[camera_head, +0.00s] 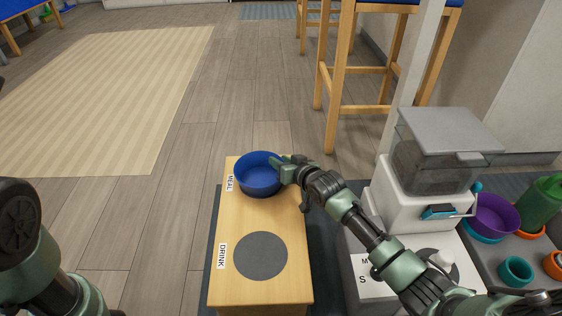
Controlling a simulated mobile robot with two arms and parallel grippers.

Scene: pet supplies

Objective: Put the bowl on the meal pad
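The blue bowl (259,176) is upright over the end of the wooden stand (285,215) marked MEAL. It hides whatever pad lies beneath it, and I cannot tell whether it rests fully on the surface. My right gripper (281,165) is at the bowl's right rim, with its fingers overlapping the rim. The view does not show clearly whether they are clamped on it. My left gripper is out of view; only part of my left arm shows at the lower left.
A dark round pad (260,256) marked DRINK lies bare on the stand's near end. A white feeder machine (437,160) stands to the right. Beside it are a purple bowl (494,213), a teal cup (515,270) and a green bottle (540,205). Floor left of the stand is clear.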

